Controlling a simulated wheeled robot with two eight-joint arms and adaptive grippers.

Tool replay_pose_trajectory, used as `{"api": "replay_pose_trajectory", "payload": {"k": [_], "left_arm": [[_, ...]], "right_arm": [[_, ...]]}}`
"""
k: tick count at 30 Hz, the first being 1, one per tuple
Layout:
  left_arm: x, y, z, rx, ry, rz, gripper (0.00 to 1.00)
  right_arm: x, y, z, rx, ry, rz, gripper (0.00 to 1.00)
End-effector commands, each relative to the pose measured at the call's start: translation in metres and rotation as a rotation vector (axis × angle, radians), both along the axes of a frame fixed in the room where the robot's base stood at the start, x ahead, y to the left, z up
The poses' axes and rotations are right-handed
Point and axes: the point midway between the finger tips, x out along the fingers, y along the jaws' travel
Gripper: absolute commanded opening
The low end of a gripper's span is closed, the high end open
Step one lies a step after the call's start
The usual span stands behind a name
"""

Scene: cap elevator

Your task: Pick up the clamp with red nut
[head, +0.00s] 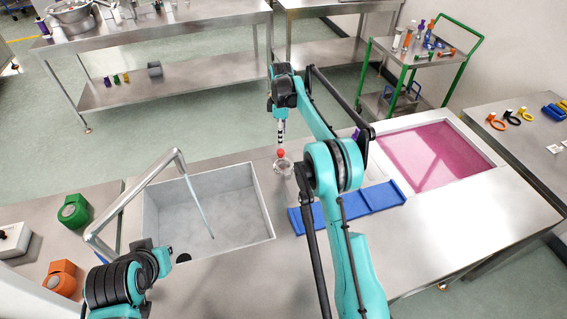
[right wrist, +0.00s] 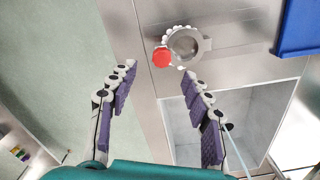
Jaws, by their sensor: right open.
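The clamp with red nut, a grey metal ring clamp (head: 285,165) (right wrist: 186,43), lies on the steel counter just right of the grey sink. Its red nut (right wrist: 162,57) is at the clamp's left side in the right wrist view. My right gripper (head: 281,140) hangs over the clamp in the head view. In the right wrist view the right gripper (right wrist: 159,72) has its purple-padded fingers spread apart with nothing between them. The clamp is beyond the fingertips, apart from them. My left arm shows at the lower left of the head view, but I cannot make out its gripper.
The grey sink (head: 148,215) with a tall tap lies left of the clamp. A blue board (head: 370,200) and a pink-filled basin (head: 483,172) are to the right. Green (head: 73,211) and orange (head: 62,278) objects stand left of the sink. Bare counter surrounds the clamp.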

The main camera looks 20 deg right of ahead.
Motion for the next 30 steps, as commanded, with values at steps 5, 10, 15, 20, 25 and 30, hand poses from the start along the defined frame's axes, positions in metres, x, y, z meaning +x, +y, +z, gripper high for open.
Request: {"api": "replay_pose_trajectory", "payload": {"k": [5, 10, 15, 20, 25, 30], "left_arm": [[0.000, 0.000, -0.004, 0.000, 0.000, 0.000, 0.00], [0.000, 0.000, -0.007, 0.000, 0.000, 0.000, 0.00], [0.000, 0.000, -0.014, 0.000, 0.000, 0.000, 0.00], [0.000, 0.000, -0.018, 0.000, 0.000, 0.000, 0.00], [0.000, 0.000, -0.017, 0.000, 0.000, 0.000, 0.00], [0.000, 0.000, -0.017, 0.000, 0.000, 0.000, 0.00]], "right_arm": [[0.001, 0.000, -0.021, 0.000, 0.006, 0.011, 0.50], [0.001, 0.002, -0.036, 0.000, 0.005, 0.010, 0.50], [-0.001, 0.007, -0.060, 0.000, 0.005, 0.009, 0.50], [-0.001, 0.007, -0.080, 0.000, 0.004, 0.009, 0.50], [-0.001, 0.007, -0.081, 0.000, 0.004, 0.008, 0.50], [-0.001, 0.007, -0.081, 0.000, 0.004, 0.008, 0.18]]}}
